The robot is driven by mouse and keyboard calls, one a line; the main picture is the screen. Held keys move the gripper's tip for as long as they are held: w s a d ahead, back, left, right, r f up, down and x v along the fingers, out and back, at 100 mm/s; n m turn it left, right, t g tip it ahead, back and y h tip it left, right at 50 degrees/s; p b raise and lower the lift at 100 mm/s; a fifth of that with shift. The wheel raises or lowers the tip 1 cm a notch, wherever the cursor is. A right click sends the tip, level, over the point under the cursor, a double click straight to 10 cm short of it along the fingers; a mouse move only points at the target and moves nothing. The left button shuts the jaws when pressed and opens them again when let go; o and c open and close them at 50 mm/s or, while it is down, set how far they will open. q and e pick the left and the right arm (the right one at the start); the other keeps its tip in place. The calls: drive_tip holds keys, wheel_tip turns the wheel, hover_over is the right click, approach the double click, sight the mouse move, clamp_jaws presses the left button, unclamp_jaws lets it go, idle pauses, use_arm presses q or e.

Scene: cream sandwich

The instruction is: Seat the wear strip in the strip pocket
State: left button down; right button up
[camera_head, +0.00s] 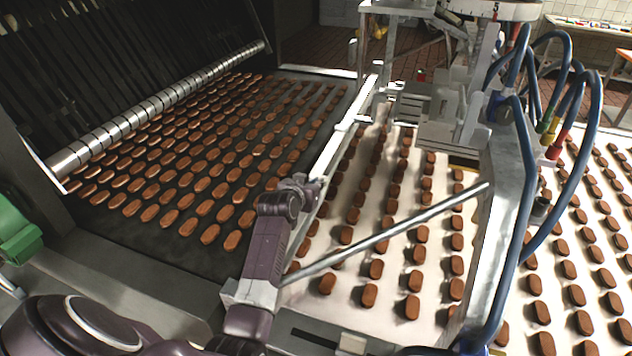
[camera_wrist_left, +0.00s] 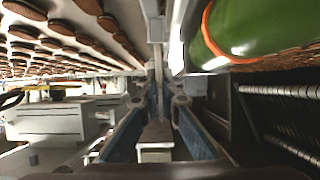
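My left gripper (camera_head: 312,189) is at the near edge of the pale belt, beside the long rail, with its fingers too small to make out in the head view. In the left wrist view its two fingers (camera_wrist_left: 160,102) stand apart, with bluish inner faces. A grey block with a pale end (camera_wrist_left: 155,134) shows between them, with gaps on both sides; I cannot tell whether it is the wear strip. I cannot pick out the strip or its pocket for sure in either view. My right gripper is not in view.
A dark belt (camera_head: 130,262) and a pale belt (camera_head: 392,293) carry rows of brown biscuits. A ringed roller (camera_head: 110,132) spans the dark belt. A slanted metal bar (camera_head: 385,236) and blue hoses (camera_head: 527,200) stand close on the right. A green cylinder (camera_wrist_left: 245,28) shows in the wrist view.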

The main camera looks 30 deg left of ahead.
use_arm(q)
drive_tip(key=shift+f, duration=0.15)
drive_tip(key=c, duration=2.2)
unclamp_jaws()
drive_tip(key=shift+c, duration=0.2)
drive_tip(key=shift+o, duration=0.4)
